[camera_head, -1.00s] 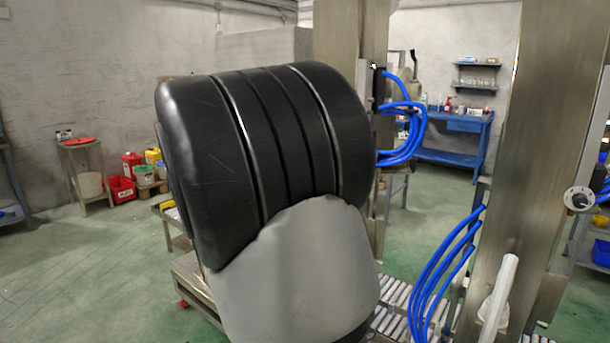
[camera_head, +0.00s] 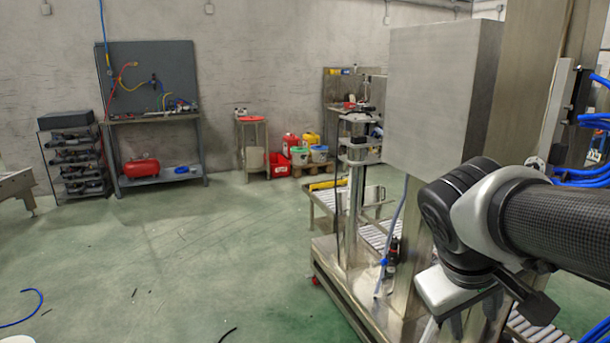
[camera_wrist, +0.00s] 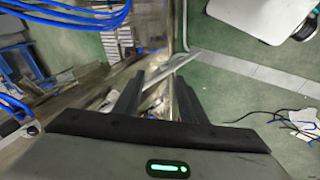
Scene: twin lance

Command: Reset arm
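My arm comes in from the right edge of the head view, with a black carbon-look link and grey and black joints, and bends downward at the wrist. In the wrist view my gripper (camera_wrist: 158,80) shows two black fingers standing apart with a gap between them. Nothing is held in the gap; floor and blurred metal parts show beyond it. In the head view the hand end is low at the right, in front of the metal machine, and its fingers cannot be made out clearly.
A steel machine with a box-shaped cabinet (camera_head: 440,95) and roller conveyor (camera_head: 378,237) stands close behind my arm. Blue hoses (camera_wrist: 75,14) hang near the gripper. A workbench (camera_head: 155,120), a shelf rack (camera_head: 75,160) and red containers line the back wall. The green floor (camera_head: 190,250) at left is mostly open.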

